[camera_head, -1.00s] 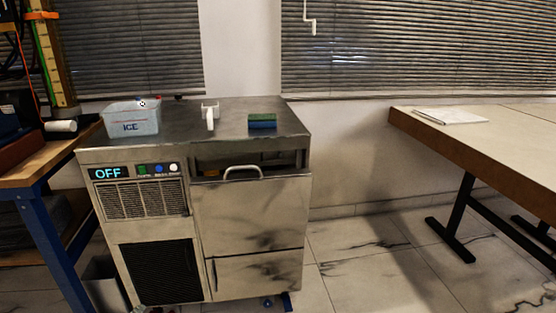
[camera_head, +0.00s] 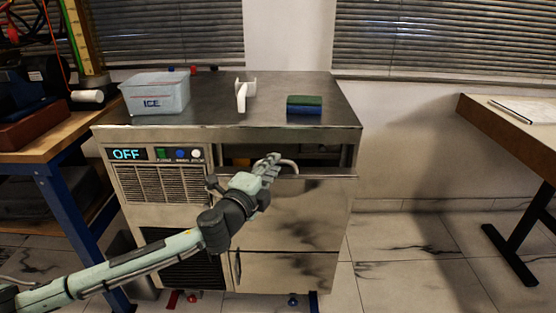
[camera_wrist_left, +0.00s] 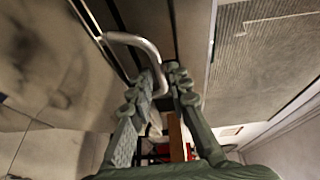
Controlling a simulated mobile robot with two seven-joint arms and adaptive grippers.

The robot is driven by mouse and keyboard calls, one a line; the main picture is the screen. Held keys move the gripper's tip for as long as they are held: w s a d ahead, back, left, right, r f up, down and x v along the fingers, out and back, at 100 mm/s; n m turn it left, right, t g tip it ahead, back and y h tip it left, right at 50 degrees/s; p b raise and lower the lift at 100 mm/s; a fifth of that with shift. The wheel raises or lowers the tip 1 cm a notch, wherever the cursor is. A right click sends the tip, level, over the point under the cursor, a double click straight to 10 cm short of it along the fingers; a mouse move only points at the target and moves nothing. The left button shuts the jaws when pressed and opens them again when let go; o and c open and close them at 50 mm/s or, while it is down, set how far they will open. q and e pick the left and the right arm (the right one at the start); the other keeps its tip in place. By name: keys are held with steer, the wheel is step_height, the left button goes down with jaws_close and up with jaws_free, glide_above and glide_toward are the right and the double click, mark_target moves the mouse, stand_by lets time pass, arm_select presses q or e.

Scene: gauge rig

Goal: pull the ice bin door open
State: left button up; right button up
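The ice bin door (camera_head: 310,212) is a steel panel on the front right of the ice machine (camera_head: 345,130). A dark gap shows above its top edge. Its curved handle (camera_head: 291,164) is partly hidden behind my left gripper (camera_head: 273,163), which is at the handle's left part. In the left wrist view the handle (camera_wrist_left: 136,40) bends down toward the fingertips, and its end lies between the two fingers. The fingers stand apart with a gap. I cannot tell whether either finger touches the handle. My right gripper is not in view.
On the machine top are a clear ICE tub (camera_head: 156,94), a white scoop-like item (camera_head: 242,95) and a green-blue sponge (camera_head: 304,105). The display (camera_head: 127,154) reads OFF. A workbench (camera_head: 50,160) stands left and a table (camera_head: 510,130) right. Floor between machine and table is clear.

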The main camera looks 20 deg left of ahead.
arm_select(q)
steer(key=shift+w+d, duration=0.15)
steer(key=shift+w, duration=1.1)
jaws_close()
steer(key=shift+f, duration=0.1)
